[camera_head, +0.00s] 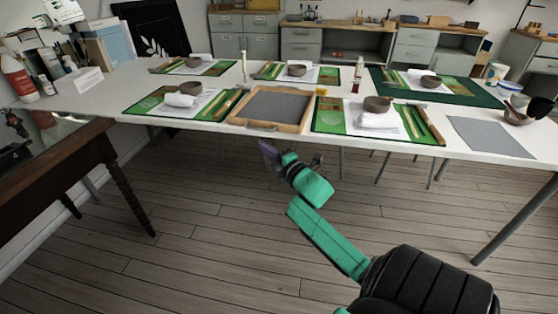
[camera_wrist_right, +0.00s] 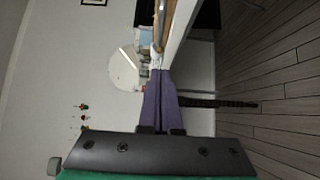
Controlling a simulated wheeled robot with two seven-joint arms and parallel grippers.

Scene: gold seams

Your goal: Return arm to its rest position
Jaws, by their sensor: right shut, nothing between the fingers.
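My right arm shows in the head view as green links with a black joint, reaching from the bottom right toward the table. Its gripper (camera_head: 268,150) is in front of the table's near edge, close below the wooden tray. In the right wrist view the purple fingers (camera_wrist_right: 159,98) lie together, with nothing between them. My left arm and gripper are not in view.
A long white table (camera_head: 90,98) holds green mats with bowls and cloths, and a wooden-framed tray (camera_head: 237,118). A grey sheet (camera_head: 490,137) lies at the right. A dark wooden table (camera_head: 60,155) stands at the left. The floor (camera_head: 200,220) in front is clear.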

